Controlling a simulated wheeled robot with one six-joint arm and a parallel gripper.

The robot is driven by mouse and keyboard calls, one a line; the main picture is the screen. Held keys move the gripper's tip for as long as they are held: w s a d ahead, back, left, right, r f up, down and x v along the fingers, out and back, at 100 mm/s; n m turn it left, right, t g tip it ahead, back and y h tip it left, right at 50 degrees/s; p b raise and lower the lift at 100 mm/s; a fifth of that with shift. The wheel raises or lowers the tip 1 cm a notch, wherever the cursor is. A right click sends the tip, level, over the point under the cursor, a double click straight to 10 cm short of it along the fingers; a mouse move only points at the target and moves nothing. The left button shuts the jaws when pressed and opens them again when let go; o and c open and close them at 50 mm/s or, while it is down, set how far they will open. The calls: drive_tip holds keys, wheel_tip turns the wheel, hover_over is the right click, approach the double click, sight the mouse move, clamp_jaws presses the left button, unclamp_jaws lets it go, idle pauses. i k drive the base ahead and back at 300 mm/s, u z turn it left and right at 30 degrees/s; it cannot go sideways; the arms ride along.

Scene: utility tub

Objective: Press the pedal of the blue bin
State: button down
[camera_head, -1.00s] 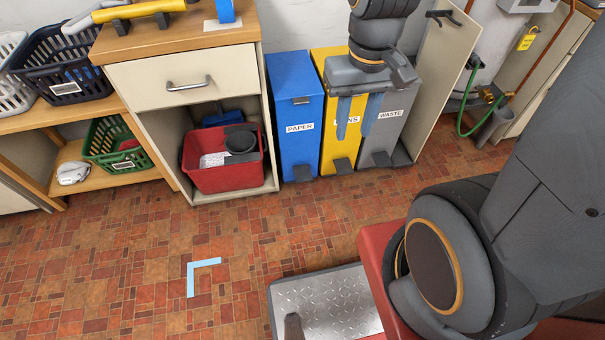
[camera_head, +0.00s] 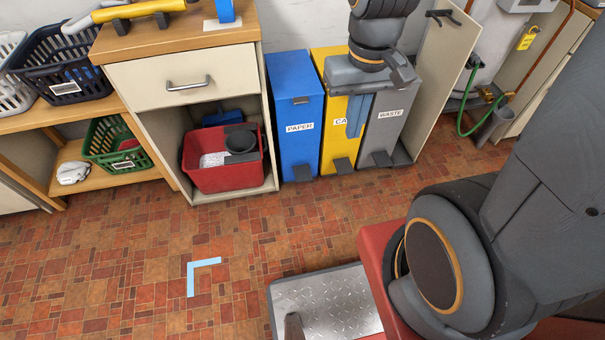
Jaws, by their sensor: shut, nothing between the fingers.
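The blue bin (camera_head: 295,105) stands upright against the cabinet's right side, with a white PAPER label on its front. I cannot tell whether the fingers touch the yellow bin.
A grey WASTE bin (camera_head: 387,130) stands right of the yellow bin, beside an open cabinet door (camera_head: 440,70). A red tub (camera_head: 222,165) sits in the open cabinet on the left. The tiled floor (camera_head: 240,240) in front of the bins is clear.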

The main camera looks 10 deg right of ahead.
sight(302, 173)
drive_tip(key=z, duration=2.8)
drive_tip(key=k, duration=0.95)
drive_tip(key=u, duration=1.65)
